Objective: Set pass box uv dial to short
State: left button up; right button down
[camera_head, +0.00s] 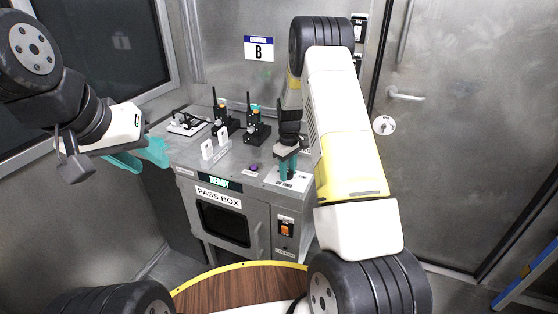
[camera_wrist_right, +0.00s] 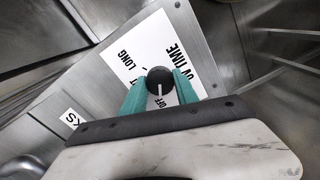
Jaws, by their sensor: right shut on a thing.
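The pass box (camera_head: 184,190) is a grey metal cabinet with a door window and a "READY" display. Its UV dial is a round black knob (camera_wrist_right: 159,76) with a white pointer line, on a white label plate (camera_wrist_right: 130,60) reading "UV TIME", "LONG" and "OFF". Another word is mostly hidden, only a final "T" showing. The pointer line runs toward the bottom of the right wrist view. My right gripper (camera_head: 288,168), also in the right wrist view (camera_wrist_right: 159,92), is shut on the knob, a teal finger on each side. My left gripper (camera_head: 143,157) is open and empty, left of the box.
Black handheld radios (camera_head: 257,131) stand at the back of the box top, with white tags (camera_head: 215,146) before them. A purple button (camera_head: 254,168) sits near the front edge. An orange switch (camera_head: 286,230) is on the front. A metal door (camera_head: 455,130) is at right.

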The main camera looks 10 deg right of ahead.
jog(key=shift+m, duration=0.3)
jog(key=m, duration=0.5)
jog(key=shift+m, duration=0.3)
jog(key=m, duration=0.5)
jog(key=shift+m, duration=0.4)
jog(key=c, duration=0.9)
grip_release()
jog(key=shift+c, duration=0.2)
jog(key=shift+r, duration=3.95)
